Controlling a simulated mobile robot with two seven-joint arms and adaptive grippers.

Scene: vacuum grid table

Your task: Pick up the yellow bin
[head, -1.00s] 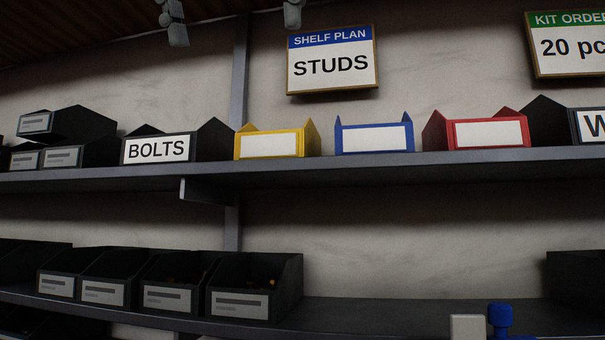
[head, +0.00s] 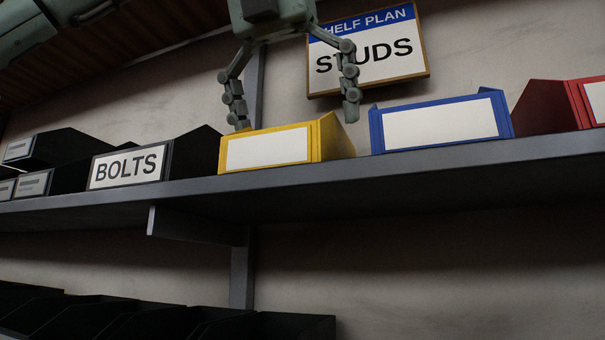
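The yellow bin (head: 266,149) stands on the upper shelf, with a blank white label on its front. My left gripper (head: 296,112) is over it, pointing down, with its two fingers spread wide. The left fingertip is at the bin's top left edge, partly hidden behind it. The right fingertip is just above the bin's right rear side. I cannot tell whether either finger touches the bin. Nothing is held between the fingers. The inside of the bin is hidden. My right gripper is not in view.
A black BOLTS bin (head: 128,167) stands close on the left. A blue bin (head: 440,122) is on the right with a small gap, then a red bin (head: 545,107). A STUDS sign (head: 368,52) hangs behind. Dark bins (head: 290,326) sit on the lower shelf (head: 190,226) area.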

